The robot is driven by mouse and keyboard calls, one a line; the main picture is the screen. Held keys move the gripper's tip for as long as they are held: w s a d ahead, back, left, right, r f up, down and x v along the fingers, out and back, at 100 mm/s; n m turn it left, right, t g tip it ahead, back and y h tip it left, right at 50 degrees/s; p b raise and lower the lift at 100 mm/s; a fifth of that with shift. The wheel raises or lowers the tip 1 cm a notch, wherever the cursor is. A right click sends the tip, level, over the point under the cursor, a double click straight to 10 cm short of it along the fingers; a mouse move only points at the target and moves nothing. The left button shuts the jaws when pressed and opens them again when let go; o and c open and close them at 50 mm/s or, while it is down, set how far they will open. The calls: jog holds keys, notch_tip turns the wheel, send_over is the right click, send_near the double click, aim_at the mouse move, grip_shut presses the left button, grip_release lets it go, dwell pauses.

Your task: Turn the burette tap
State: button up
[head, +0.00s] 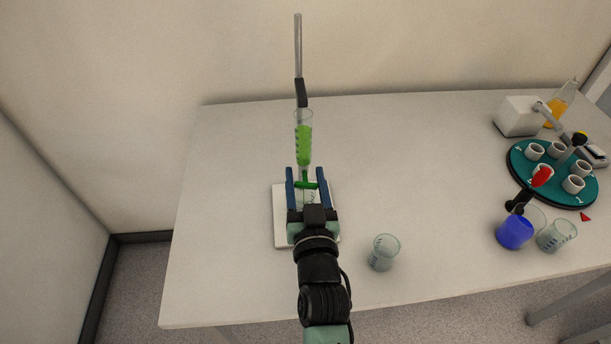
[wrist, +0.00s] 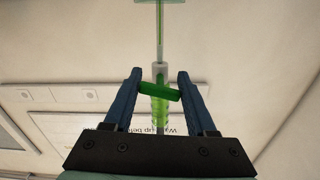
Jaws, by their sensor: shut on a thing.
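The burette (head: 304,140) stands upright on a white base plate (head: 281,232) and holds green liquid. Its green tap handle (head: 312,184) lies crosswise between the blue fingers of my gripper (head: 306,178). In the wrist view the green tap handle (wrist: 159,91) is slightly tilted, its ends against the inner sides of the two fingers (wrist: 158,78). My gripper is shut on the tap handle. The burette's lower tip and the middle of the base plate are hidden behind my gripper.
An empty beaker (head: 384,253) stands right of my arm. Farther right are a blue-filled beaker (head: 514,232), another clear beaker (head: 557,236), and a green carousel (head: 552,187) with several white cups. The table (head: 225,180) is clear to the left.

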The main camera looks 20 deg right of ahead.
jog(key=shift+m, duration=1)
jog(key=o, duration=1.4)
jog(key=shift+c, duration=0.2)
jog(key=shift+s, duration=0.1)
jog(key=b+v, duration=0.1)
jog(key=v, duration=1.1)
jog(key=shift+s+a, duration=0.2)
jog(key=shift+s, duration=0.2)
